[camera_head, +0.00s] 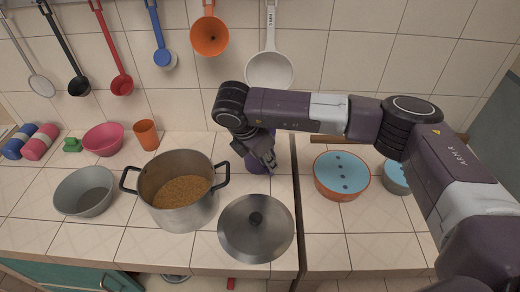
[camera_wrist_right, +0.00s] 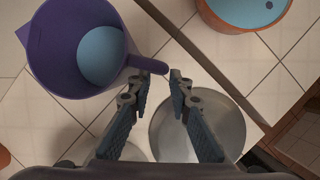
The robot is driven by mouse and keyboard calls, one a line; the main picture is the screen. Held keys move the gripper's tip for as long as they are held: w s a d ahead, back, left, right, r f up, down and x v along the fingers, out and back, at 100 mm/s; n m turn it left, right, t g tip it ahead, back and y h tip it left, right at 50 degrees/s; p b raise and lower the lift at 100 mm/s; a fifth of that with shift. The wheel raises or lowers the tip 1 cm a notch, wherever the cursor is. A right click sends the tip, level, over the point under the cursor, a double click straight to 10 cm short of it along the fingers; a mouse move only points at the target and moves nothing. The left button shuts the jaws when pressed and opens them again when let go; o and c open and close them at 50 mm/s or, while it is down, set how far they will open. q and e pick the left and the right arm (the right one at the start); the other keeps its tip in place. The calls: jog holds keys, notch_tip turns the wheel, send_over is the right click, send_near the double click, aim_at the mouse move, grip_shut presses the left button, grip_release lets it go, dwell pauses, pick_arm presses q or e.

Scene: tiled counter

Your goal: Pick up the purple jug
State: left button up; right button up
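The purple jug (camera_head: 257,163) stands on the counter near the back wall in the head view, largely hidden behind my right gripper (camera_head: 270,163). In the right wrist view the jug (camera_wrist_right: 62,62) is at upper left, seen from above, with a pale blue round surface inside. Its handle points right, toward the gripper. My right gripper (camera_wrist_right: 160,78) is open, its fingertips apart with the handle's end between or just beyond them. I cannot tell whether they touch it. My left gripper is not in view.
A metal lid (camera_head: 278,238) lies in front of the jug. A pot (camera_head: 185,217) stands to its left, and an orange bowl (camera_head: 330,192) to its right past a counter seam. Utensils, including a white ladle (camera_head: 270,70), hang on the wall behind.

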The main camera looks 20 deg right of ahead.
aim_at(272, 175)
jog(key=p+x, duration=0.2)
jog(key=x, duration=0.1)
jog(key=shift+s+d, duration=0.1)
jog(key=shift+d, duration=0.2)
jog(key=shift+d+f, duration=0.15)
jog(key=shift+f, duration=0.45)
jog(key=c, duration=0.5)
grip_shut()
jog(key=shift+w+r, duration=0.15)
jog(key=shift+w, duration=0.05)
